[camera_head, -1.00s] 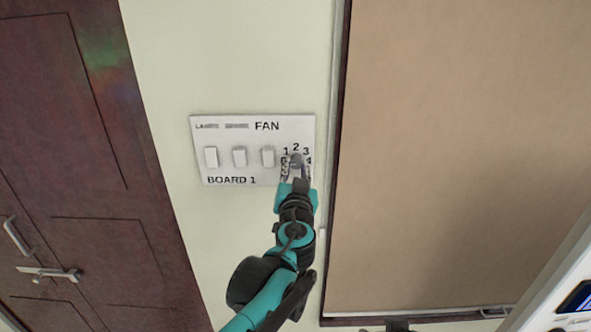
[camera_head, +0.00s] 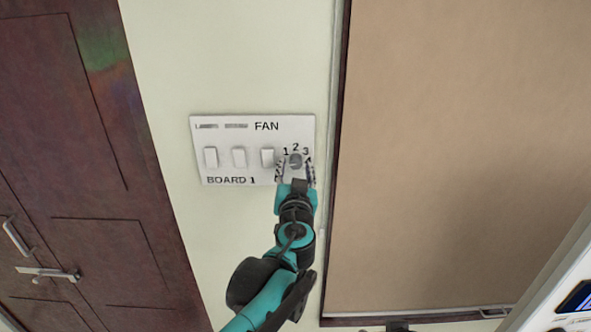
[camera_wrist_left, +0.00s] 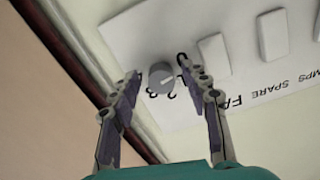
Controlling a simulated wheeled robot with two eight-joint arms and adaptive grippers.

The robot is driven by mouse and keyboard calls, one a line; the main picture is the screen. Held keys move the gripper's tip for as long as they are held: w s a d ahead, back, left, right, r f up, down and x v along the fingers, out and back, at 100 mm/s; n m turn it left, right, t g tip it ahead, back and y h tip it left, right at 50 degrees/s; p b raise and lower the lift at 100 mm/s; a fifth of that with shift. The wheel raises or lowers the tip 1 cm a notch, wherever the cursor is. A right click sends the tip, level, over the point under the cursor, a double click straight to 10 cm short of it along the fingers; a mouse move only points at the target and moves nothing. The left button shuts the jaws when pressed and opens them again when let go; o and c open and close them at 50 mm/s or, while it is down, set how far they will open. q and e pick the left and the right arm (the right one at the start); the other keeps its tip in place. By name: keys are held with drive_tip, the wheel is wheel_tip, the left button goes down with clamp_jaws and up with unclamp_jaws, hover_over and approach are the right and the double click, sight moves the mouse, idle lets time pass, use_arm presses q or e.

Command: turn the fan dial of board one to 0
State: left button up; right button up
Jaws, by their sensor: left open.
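Board one (camera_head: 222,170) is a white panel on the wall, marked FAN and BOARD 1. Its fan dial (camera_head: 296,160) is a round grey knob at the right end, with numbers around it. The dial also shows in the left wrist view (camera_wrist_left: 161,77), where a light mark on its face is visible; I cannot tell exactly which number it points to. My left gripper (camera_head: 295,170) is open, its fingers spread on either side of the dial with gaps showing. The fingers hide some of the lower numbers in the head view.
Several white rocker switches (camera_head: 239,157) sit left of the dial, the nearest (camera_head: 267,157) close to my left finger. A brown panel (camera_head: 450,150) with a dark frame stands right of the board. A dark wooden door (camera_head: 80,170) is at the left.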

use_arm(q)
drive_tip(key=shift+s, duration=0.1)
drive_tip(key=s, duration=1.2)
drive_tip(key=shift+w+f, duration=0.1)
drive_tip(key=s+a+f+n+g+y+b, duration=0.1)
drive_tip(key=s+a+f+g+y+b, duration=0.15)
drive_tip(key=a+f+b, duration=0.8)
drive_tip(key=s+a+f+n+g+y+b, duration=0.15)
drive_tip(key=s+a+f+g+b, duration=0.35)
drive_tip(key=f, duration=1.1)
drive_tip(key=s+f+g+h+b, duration=0.1)
drive_tip(key=s+f+b, duration=0.2)
drive_tip(key=f, duration=0.5)
drive_tip(key=s+a+f+g+h+b, duration=0.1)
drive_tip(key=s+f+b, duration=0.1)
drive_tip(key=f+b, duration=0.2)
drive_tip(key=s+a+f+g+h+b, duration=0.1)
drive_tip(key=s+f+h+b, duration=0.1)
drive_tip(key=f, duration=0.9)
drive_tip(key=shift+s+a+f+b, duration=0.15)
drive_tip(key=shift+s+f+b, duration=0.2)
drive_tip(key=shift+s+b, duration=0.45)
drive_tip(key=shift+g, duration=0.25)
